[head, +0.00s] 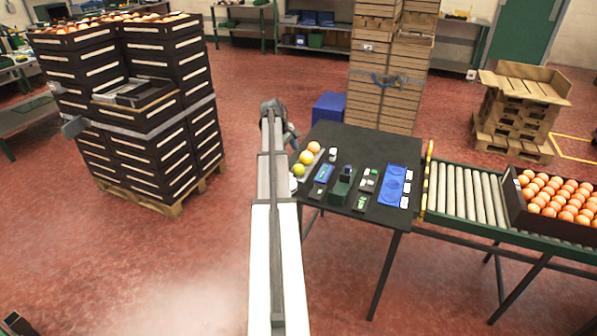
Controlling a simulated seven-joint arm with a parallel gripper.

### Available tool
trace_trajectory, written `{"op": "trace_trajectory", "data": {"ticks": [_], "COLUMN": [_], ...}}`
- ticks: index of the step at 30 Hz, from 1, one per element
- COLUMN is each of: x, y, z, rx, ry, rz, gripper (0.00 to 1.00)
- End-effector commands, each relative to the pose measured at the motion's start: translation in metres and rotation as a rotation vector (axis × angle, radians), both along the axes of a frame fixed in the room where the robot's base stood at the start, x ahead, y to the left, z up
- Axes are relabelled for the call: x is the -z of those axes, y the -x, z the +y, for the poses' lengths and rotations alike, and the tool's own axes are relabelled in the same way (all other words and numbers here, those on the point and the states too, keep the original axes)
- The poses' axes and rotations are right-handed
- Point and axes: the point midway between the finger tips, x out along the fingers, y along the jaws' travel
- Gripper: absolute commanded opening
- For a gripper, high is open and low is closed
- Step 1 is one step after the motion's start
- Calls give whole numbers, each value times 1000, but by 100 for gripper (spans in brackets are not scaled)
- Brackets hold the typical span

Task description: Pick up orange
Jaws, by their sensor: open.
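Three round fruits lie in a slanting row at the left edge of the dark table (340,138). The farthest is an orange (314,147), the middle one is a yellow-orange fruit (306,157), and the nearest is a yellow-green fruit (298,170). My arm rises from the bottom of the head view and bends at its far end, just left of these fruits. My gripper's fingers cannot be made out; the arm's long link hides what is behind it. A dark crate (552,225) full of oranges sits on the roller conveyor at the right.
Small devices and a blue tray (395,186) occupy the table. The roller conveyor (463,194) adjoins its right side. Tall dark crate stacks (140,135) stand at the left, wooden crates (385,100) and pallets (518,115) behind. Red floor is open between the left stacks and my arm.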

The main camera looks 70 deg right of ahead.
Motion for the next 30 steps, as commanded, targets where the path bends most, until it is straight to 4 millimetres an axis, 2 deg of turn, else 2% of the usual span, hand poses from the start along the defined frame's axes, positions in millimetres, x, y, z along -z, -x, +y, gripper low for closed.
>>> {"op": "trace_trajectory", "data": {"ticks": [1, 6, 17, 25, 30], "x": [9, 30, 46, 77, 87], "y": [2, 7, 11, 21, 23], "z": [-3, -8, -12, -19, -21], "rx": [0, 1, 1, 0, 1], "ry": [-1, -1, -1, -1, 0], "rz": [0, 0, 0, 0, -1], "gripper": [59, 59, 59, 59, 59]}}
